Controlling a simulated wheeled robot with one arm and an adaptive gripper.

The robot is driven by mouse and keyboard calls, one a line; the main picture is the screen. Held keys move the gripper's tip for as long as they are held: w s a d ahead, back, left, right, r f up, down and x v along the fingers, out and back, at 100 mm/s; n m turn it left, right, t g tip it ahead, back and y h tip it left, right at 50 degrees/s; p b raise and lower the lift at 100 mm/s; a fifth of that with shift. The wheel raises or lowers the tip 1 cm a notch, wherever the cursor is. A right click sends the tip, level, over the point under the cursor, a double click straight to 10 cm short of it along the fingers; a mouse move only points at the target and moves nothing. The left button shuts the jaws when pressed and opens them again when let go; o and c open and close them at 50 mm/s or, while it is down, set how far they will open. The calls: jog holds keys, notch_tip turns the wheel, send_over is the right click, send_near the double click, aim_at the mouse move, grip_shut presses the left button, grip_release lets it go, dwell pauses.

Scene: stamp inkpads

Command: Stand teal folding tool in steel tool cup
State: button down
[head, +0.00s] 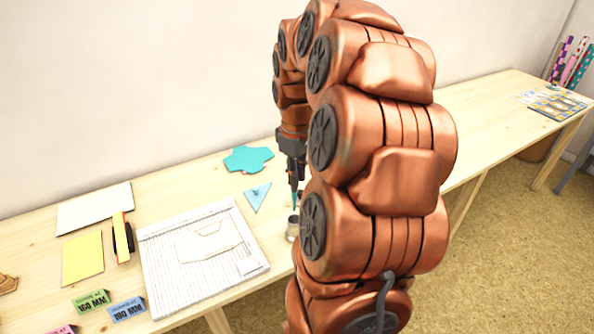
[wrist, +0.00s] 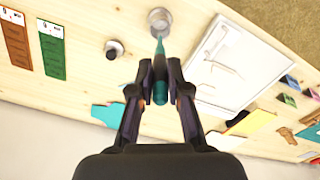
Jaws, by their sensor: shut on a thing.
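The teal folding tool (wrist: 160,62) is a slim pointed stick. My gripper (wrist: 160,84) is shut on it near its thick end, and its thin end points down at the cup. In the head view the tool (head: 295,197) hangs below my gripper (head: 296,175). The steel tool cup (head: 292,229) stands upright on the table just below the tool, partly hidden by my arm. In the wrist view the cup (wrist: 159,17) is at the top, with the tool's tip at its near edge. I cannot tell whether the tip is inside the rim.
A white scoring board (head: 165,265) lies left of the cup. A blue triangle (head: 257,196) and a teal paper shape (head: 248,159) lie behind it. The wrist view shows a dark-knobbed stamp (wrist: 114,49) and brown and green strips (wrist: 52,50) to the left.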

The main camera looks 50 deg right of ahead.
jog(key=shift+f+b, duration=1.75)
jog(key=shift+f, duration=2)
jog(key=c, duration=1.1)
grip_release()
jog(key=shift+o, duration=0.2)
notch_tip(320, 180, up, 12)
jog(key=shift+r, duration=0.1)
